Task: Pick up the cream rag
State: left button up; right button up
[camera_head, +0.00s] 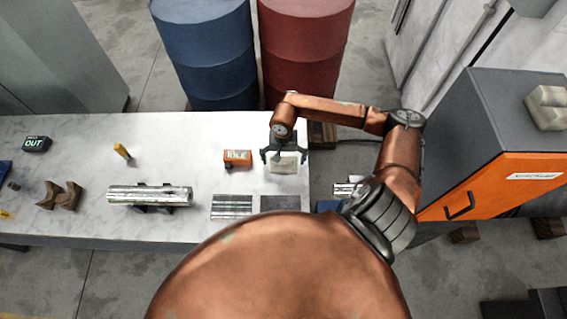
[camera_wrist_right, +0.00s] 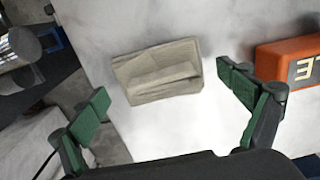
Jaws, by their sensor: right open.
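The cream rag (camera_head: 285,166) is a folded cloth lying on the white marbled table (camera_head: 90,140), near its right end. In the right wrist view the rag (camera_wrist_right: 158,72) lies ahead of and between the fingers, slightly tilted. My right gripper (camera_head: 284,155) is open over the rag, with a finger to each side. In the wrist view its green-padded fingertips (camera_wrist_right: 165,95) stand wide apart with nothing between them touching. The exact height above the rag is hard to tell. My left gripper is in neither view.
An orange box with lettering (camera_head: 237,158) stands just left of the rag. Blue (camera_head: 207,50) and red (camera_head: 305,45) barrels stand behind. Another cream folded cloth (camera_head: 548,107) rests on the grey-and-orange cabinet (camera_head: 500,170).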

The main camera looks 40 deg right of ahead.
jog(key=c, duration=1.1)
jog(key=shift+s+f, duration=0.1)
jog(key=shift+s, duration=0.05)
jog(key=c, duration=0.7)
